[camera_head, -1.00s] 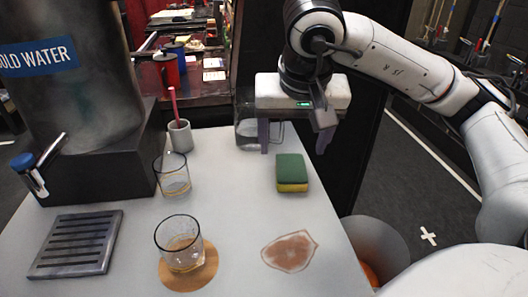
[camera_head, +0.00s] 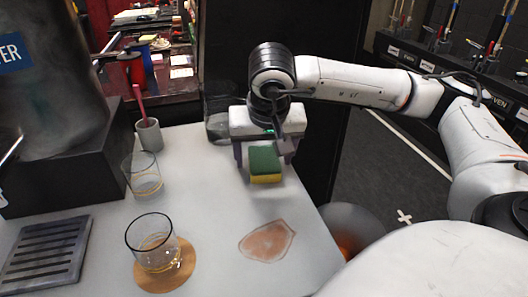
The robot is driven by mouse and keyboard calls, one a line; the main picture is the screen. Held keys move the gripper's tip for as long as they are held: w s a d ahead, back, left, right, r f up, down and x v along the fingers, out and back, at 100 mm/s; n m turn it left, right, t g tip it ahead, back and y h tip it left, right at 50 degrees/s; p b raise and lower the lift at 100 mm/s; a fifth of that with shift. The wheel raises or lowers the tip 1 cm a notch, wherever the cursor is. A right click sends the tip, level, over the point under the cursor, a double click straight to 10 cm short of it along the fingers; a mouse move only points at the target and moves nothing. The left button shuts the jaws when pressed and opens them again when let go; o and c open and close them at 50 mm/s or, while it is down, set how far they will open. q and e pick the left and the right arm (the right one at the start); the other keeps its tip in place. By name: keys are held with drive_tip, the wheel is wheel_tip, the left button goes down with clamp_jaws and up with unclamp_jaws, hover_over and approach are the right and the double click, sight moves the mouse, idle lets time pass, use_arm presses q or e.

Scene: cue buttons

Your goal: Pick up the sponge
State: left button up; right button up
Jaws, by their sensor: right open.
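The sponge (camera_head: 265,164), green on top and yellow below, lies on the white table toward its back right. My right gripper (camera_head: 264,160) points down at the sponge from behind. Its fingers are apart, one at the sponge's left side and one near its right side. I cannot tell whether they touch it. My left gripper is not in view.
A brown spill (camera_head: 267,241) lies in front of the sponge. A glass (camera_head: 154,244) stands on a round cork coaster (camera_head: 185,270), and another glass (camera_head: 143,176) stands behind it. A grey cup (camera_head: 149,134) holds a red stick. A slotted drip tray (camera_head: 46,254) lies at left. A bin (camera_head: 352,228) stands right of the table.

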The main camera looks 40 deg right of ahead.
sight(264, 158)
drive_tip(key=shift+f, duration=0.15)
drive_tip(key=shift+c, duration=0.2)
drive_tip(key=c, duration=1.1)
wheel_tip(264, 158, up, 10)
drive_tip(key=shift+r+p, duration=0.2)
drive_tip(key=shift+p, duration=0.5)
